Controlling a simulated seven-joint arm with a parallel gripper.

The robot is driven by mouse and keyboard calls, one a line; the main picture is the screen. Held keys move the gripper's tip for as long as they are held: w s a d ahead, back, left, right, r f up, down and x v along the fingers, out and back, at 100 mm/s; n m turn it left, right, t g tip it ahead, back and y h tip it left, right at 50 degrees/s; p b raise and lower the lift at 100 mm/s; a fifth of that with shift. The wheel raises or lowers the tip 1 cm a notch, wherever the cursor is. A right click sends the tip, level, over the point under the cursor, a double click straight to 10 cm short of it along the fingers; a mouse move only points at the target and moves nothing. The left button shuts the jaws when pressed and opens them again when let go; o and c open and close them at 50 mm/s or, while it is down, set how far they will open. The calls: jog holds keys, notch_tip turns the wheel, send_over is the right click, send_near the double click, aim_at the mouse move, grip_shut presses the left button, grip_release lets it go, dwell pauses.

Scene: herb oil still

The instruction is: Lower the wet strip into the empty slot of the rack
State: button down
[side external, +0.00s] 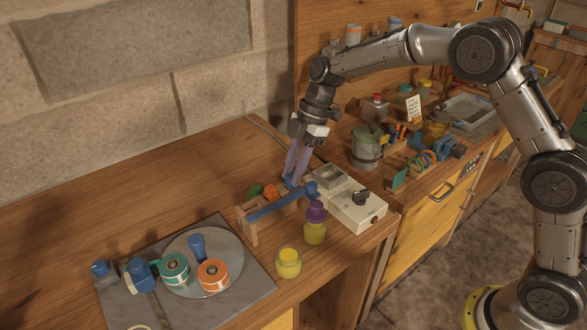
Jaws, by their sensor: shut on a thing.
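My gripper (306,141) points down above the right part of the rack and is shut on a lavender strip (298,164). The strip hangs steeply, with its lower end close to the rack's blue bar. I cannot tell whether that end is inside a slot or just behind the bar. The rack (248,225) has a wooden end block and a long blue bar (275,205). Green (254,191) and orange (270,191) pieces show behind the bar. The slot under the strip is hidden from this side.
A cream box with a black knob (358,208) stands right of the rack. A purple-capped yellow jar (315,226) and a yellow pot (288,263) stand in front. A grey mat (250,299) holds tape rolls. The bench behind the rack, to the left, is clear.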

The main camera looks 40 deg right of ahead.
jog(key=shift+f, duration=0.2)
jog(key=c, duration=0.6)
grip_release()
jog(key=shift+c, duration=0.8)
jog(key=shift+o, duration=0.3)
jog(key=shift+s, duration=0.1)
jog(key=shift+r, duration=3.5)
